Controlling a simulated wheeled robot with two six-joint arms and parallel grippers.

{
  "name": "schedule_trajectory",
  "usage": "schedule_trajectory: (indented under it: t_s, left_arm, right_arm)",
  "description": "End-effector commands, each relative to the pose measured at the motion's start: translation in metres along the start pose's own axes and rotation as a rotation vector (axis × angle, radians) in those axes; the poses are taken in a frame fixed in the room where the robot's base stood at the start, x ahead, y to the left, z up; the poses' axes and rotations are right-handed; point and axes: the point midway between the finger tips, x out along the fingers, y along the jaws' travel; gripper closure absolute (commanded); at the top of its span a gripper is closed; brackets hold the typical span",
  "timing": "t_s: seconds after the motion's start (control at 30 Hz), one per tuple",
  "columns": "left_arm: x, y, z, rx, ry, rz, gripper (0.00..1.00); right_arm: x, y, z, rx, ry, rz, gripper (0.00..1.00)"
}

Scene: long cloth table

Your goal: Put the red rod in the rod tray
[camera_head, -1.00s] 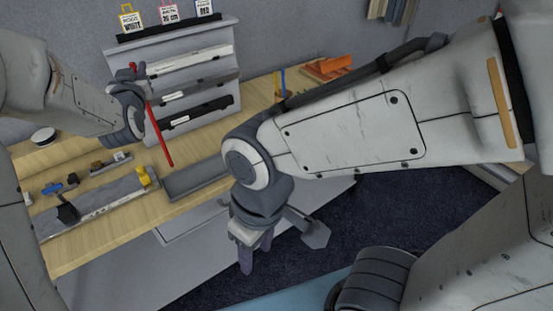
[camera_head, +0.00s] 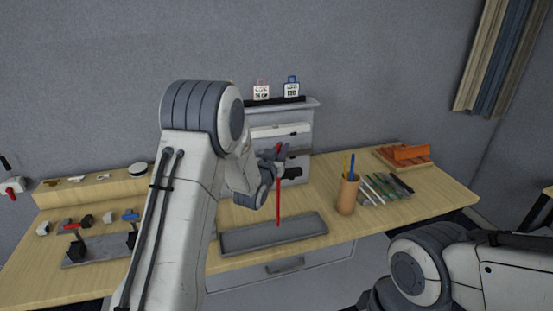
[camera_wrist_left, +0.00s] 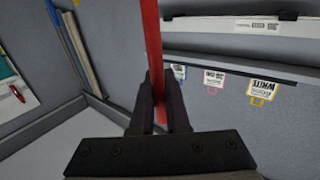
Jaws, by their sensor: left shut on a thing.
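My left gripper (camera_head: 276,155) is shut on the red rod (camera_head: 279,200), near the rod's upper part. The rod hangs nearly upright in front of the rack. Its lower tip appears over the long, shallow grey tray (camera_head: 240,242) on the table; I cannot tell whether it touches. The tray looks empty. In the left wrist view, the rod (camera_wrist_left: 152,45) passes between the two dark fingers (camera_wrist_left: 160,95). My right arm shows at the lower right of the head view, but its fingers are not visible.
The grey rack (camera_head: 300,125) with tags on top stands behind the tray. Right of the tray are a brown cup (camera_head: 346,197) with pencils, several pens (camera_head: 383,190) and an orange holder (camera_head: 406,153). Small parts and a fixture (camera_head: 95,250) lie at the left.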

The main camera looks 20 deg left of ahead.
Motion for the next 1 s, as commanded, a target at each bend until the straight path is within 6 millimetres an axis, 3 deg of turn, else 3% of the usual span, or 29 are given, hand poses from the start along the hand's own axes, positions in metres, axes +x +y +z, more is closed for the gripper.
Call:
schedule_trajectory:
  t_s: [0.13,0.5,0.97,1.0]
  left_arm:
    - [0.005,-0.016,0.009,0.0,0.0,-0.001,1.0]
    - [0.006,-0.017,0.046,0.0,-0.002,0.002,1.0]
    - [0.006,-0.016,0.056,0.001,0.002,0.003,1.0]
    - [0.006,-0.016,0.055,0.001,0.001,0.003,0.83]
  right_arm:
    - [-0.009,-0.001,-0.001,-0.002,0.0,0.0,0.0]
    - [-0.029,-0.002,-0.002,-0.005,0.0,0.0,0.0]
    - [-0.023,-0.002,-0.001,-0.005,0.0,0.0,0.0]
    - [-0.023,-0.002,-0.001,-0.005,0.0,0.0,0.0]
